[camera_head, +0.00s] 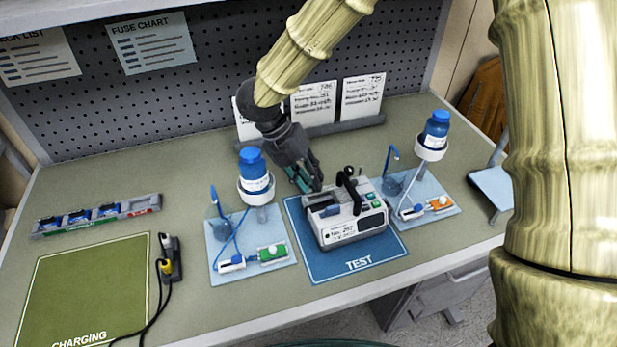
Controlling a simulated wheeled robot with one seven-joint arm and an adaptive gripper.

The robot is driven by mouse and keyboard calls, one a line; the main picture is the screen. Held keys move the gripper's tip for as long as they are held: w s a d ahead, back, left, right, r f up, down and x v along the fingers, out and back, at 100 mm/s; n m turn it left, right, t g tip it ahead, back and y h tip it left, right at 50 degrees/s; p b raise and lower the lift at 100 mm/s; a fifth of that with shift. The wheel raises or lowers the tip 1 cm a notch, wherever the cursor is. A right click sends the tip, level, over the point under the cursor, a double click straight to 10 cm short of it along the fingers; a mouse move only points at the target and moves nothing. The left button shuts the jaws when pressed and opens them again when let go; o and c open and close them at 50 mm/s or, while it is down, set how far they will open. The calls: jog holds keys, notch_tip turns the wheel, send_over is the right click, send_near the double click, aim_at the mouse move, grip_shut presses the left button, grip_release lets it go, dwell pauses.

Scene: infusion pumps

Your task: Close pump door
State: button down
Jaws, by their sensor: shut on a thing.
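The pump (352,231) is a white box with a front label, a black handle and small coloured buttons at the right. It stands on the blue TEST mat (318,268). Its door (322,201) appears as a grey piece at the upper left of the pump; how far it stands open I cannot tell. My gripper (312,188) reaches down from behind to this upper left edge and is shut on the door there. The fingers partly hide the contact.
Light blue mats flank the pump, holding blue-capped bottles (254,175) (434,135), tubing, a green clip (272,253) and an orange clip (440,203). A battery tray (97,215), green CHARGING mat (85,290) and cabled connectors (170,260) lie left. A pegboard stands behind.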

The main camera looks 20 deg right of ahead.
aim_at(314, 193)
jog(key=shift+s+f, duration=0.1)
jog(key=shift+f, duration=0.05)
jog(key=t+b, duration=0.1)
jog(key=b, duration=0.1)
jog(key=s+f+t+b, duration=0.1)
jog(key=b, duration=0.2)
jog(key=shift+s+m+t, duration=0.25)
jog(key=shift+m+t, duration=0.05)
jog(key=shift+t, duration=0.1)
jog(key=t+b, duration=0.1)
jog(key=b, duration=0.1)
jog(key=s+t+b, duration=0.1)
jog(key=b, duration=0.1)
jog(key=shift+d+f+y+b, duration=0.1)
jog(key=shift+f+y+b, duration=0.2)
jog(key=shift+f+b, duration=0.05)
jog(key=shift+s+m+b, duration=0.1)
jog(key=shift+m+b, duration=0.2)
jog(key=shift+b, duration=0.3)
jog(key=shift+s+t+b, duration=0.1)
jog(key=shift+t+b, duration=0.3)
jog(key=shift+t, duration=0.1)
jog(key=shift+r, duration=0.1)
jog(key=c, duration=1.3)
grip_release()
jog(key=shift+r, duration=0.1)
